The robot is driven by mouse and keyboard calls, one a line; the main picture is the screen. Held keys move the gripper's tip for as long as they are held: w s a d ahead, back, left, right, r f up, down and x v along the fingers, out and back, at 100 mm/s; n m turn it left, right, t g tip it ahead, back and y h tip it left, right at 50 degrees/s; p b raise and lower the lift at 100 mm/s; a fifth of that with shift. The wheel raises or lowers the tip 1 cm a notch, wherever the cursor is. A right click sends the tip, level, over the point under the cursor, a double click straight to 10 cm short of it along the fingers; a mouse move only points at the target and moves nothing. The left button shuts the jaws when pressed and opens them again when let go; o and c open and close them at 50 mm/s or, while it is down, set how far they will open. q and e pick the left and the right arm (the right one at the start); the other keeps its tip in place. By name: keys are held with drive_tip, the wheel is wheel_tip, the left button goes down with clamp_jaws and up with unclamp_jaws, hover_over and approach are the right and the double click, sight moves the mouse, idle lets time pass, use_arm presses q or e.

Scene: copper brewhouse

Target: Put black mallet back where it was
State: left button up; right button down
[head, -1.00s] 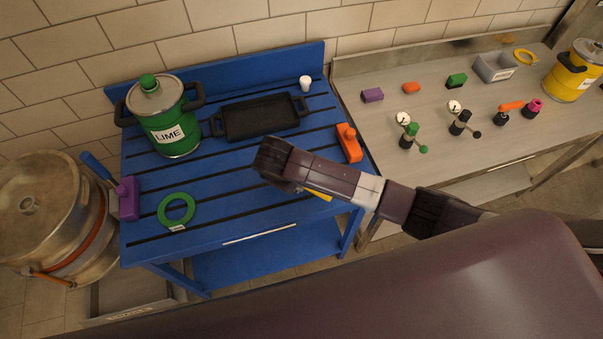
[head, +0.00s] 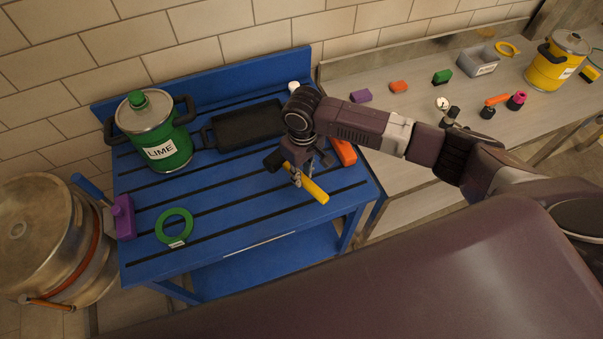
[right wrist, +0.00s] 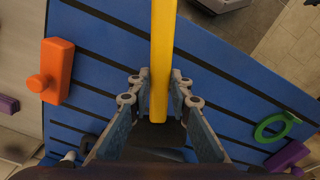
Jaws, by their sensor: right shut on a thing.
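The black mallet has a black head (head: 273,160) and a yellow handle (head: 316,192). It is over the right part of the blue slatted table (head: 215,218). My right gripper (head: 298,177) is shut on the handle close to the head, pointing down. In the right wrist view the handle (right wrist: 162,50) runs between the two fingers (right wrist: 158,103), with the dark head partly hidden near the palm. I cannot tell whether the mallet touches the slats. My left gripper is out of view.
On the blue table are a green lime pot (head: 161,140), a black tray (head: 248,125), a green ring (head: 174,227), an orange block (head: 344,152) and a purple block (head: 123,217). The table's front middle is clear. A metal keg (head: 45,235) stands left; a grey counter (head: 415,115) stands right.

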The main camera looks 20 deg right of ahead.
drive_tip(key=f+b, duration=0.3)
drive_tip(key=f, duration=0.1)
drive_tip(key=shift+w+b, duration=0.2)
drive_tip(key=shift+b, duration=0.2)
drive_tip(key=shift+f, duration=0.3)
drive_tip(key=shift+f+b, duration=0.6)
drive_tip(key=shift+f, duration=1.1)
drive_tip(key=shift+f, duration=0.1)
drive_tip(key=c, duration=2.1)
unclamp_jaws()
drive_tip(key=shift+s, duration=0.1)
drive_tip(key=o, duration=0.5)
drive_tip(key=shift+r, duration=3.7)
